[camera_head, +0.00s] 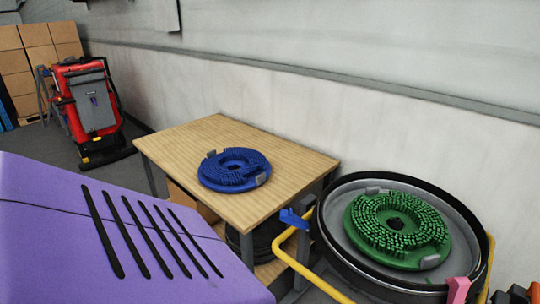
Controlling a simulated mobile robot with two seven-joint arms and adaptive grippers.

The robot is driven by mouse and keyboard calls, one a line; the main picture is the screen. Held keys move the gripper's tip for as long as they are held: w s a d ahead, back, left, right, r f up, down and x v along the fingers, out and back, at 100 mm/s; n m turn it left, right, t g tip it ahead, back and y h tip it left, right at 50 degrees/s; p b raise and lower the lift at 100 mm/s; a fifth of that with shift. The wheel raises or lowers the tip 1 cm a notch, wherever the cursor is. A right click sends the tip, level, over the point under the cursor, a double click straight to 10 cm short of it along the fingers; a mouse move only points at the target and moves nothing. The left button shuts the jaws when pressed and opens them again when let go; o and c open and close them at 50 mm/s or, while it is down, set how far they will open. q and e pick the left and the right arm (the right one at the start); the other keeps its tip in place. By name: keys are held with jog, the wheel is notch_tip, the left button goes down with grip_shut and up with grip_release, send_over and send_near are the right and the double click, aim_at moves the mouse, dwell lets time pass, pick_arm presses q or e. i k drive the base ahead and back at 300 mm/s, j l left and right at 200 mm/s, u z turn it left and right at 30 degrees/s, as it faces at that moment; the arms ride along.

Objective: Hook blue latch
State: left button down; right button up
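A small blue latch (292,217) shows right of the picture's middle, beside the left rim of a round black-edged tub. It stands close to a yellow tube rail (303,262). From here I cannot tell whether it is hooked on anything. A pink latch-like piece (458,288) shows at the tub's front right. Neither of my grippers can be made out in this view.
The black-edged tub (333,242) holds a green round brush (377,218). A wooden-topped table (190,140) bears a blue round brush (236,168). A purple slotted housing (60,250) fills the lower left. A red-grey scrubber (90,100) and cardboard boxes (38,38) stand far left.

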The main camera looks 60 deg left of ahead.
aim_at(286, 216)
jog(key=u, duration=1.7)
jog(key=i+j+u, duration=0.15)
jog(key=u, duration=0.35)
jog(key=i+j+u, duration=0.1)
jog(key=u, duration=0.35)
jog(key=i, duration=0.1)
